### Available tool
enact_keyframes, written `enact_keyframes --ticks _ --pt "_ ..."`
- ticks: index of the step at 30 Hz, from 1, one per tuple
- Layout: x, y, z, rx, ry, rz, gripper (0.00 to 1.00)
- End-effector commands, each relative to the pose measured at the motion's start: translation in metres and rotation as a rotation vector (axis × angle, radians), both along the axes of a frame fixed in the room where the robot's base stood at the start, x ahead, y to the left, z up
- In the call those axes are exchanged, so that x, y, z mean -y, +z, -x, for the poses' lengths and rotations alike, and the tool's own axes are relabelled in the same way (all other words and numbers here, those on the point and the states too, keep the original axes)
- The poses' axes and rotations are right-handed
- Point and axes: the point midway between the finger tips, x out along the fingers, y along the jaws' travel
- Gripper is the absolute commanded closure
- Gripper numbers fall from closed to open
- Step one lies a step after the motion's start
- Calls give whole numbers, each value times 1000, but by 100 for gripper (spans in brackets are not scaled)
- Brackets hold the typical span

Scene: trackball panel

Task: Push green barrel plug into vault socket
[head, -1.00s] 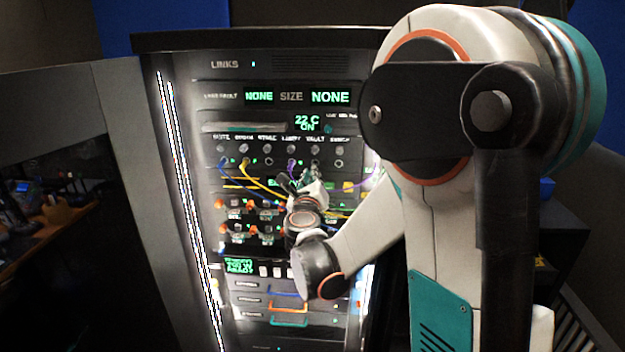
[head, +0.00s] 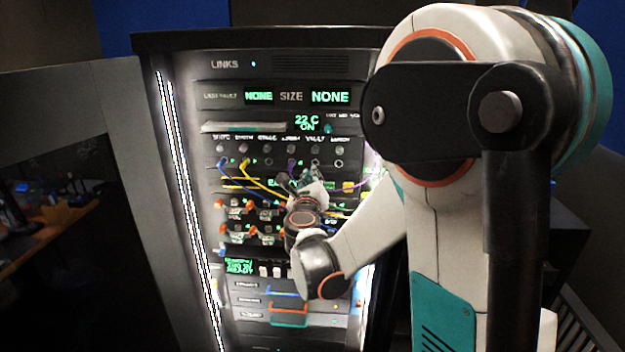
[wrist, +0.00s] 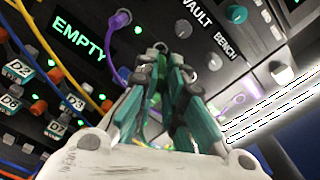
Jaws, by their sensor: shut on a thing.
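My gripper (wrist: 166,62) is shut on the green barrel plug (wrist: 153,92), of which only a green strip shows between the teal and grey fingers in the wrist view. In the head view my gripper (head: 312,174) is at the panel's socket row, just under the vault column. The vault socket (head: 315,162) shows there as a small ring below the vault knob (head: 315,150). In the wrist view the fingertips lie just below the vault knob (wrist: 183,28) and seem to hide the socket. I cannot tell whether the plug touches it.
A purple plug (wrist: 119,20) sits in the neighbouring socket, left of the vault column. Blue and yellow cables (head: 262,183) hang across the panel's left half. The bench knob (wrist: 213,62) is right of my fingertips. A bright light strip (wrist: 275,100) edges the rack.

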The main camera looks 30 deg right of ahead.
Motion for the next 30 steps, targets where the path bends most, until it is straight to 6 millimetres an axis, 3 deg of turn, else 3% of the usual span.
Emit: enact_keyframes --ticks 30 --pt "11 0 -17 0 0 0 100"
